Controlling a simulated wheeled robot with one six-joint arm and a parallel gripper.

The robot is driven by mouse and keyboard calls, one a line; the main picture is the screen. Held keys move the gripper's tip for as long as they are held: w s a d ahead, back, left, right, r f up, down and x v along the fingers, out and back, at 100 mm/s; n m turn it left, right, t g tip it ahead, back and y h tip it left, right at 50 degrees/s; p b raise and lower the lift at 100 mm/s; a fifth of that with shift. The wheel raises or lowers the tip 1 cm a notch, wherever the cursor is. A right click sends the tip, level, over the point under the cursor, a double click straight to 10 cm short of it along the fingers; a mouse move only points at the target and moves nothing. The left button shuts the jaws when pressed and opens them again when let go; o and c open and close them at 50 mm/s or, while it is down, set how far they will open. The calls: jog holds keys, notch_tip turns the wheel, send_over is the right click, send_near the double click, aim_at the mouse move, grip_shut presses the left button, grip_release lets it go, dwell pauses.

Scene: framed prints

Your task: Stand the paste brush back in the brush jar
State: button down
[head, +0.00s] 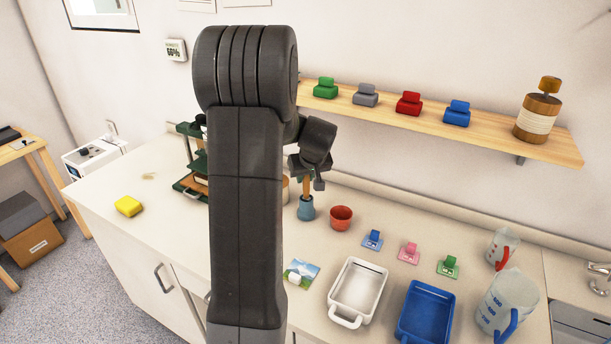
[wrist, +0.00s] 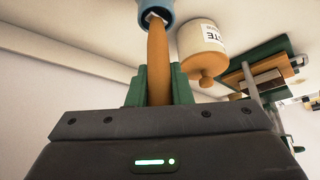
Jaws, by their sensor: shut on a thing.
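My gripper (head: 307,180) is shut on the orange-brown handle of the paste brush (head: 306,189). The blue brush jar (head: 306,209) stands on the counter directly below it. In the wrist view the green fingers of my gripper (wrist: 159,86) clasp the handle of the brush (wrist: 157,52) from both sides. The brush looks close to upright in the head view. I cannot tell how deep its tip sits.
A red cup (head: 341,217) stands close right of the jar. A cream paste pot (wrist: 203,42) with a wooden knob is beside it in the wrist view. A white tray (head: 357,290) and a blue tray (head: 426,313) lie nearer. A wooden shelf (head: 480,130) runs behind.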

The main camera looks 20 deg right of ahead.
jog(key=shift+f, duration=0.35)
jog(key=c, duration=1.2)
grip_release()
jog(key=shift+c, duration=0.2)
jog(key=shift+r, duration=0.1)
jog(key=b+v, duration=0.1)
jog(key=v, duration=1.2)
jog(key=shift+s+r, duration=0.25)
jog(key=p+x, duration=0.1)
jog(key=x, duration=1.2)
jog(key=shift+w+f, duration=0.1)
jog(key=shift+w, duration=0.05)
jog(key=shift+w+p, duration=0.15)
jog(key=shift+p, duration=0.15)
jog(key=shift+r+p, duration=0.6)
jog(key=shift+r, duration=0.3)
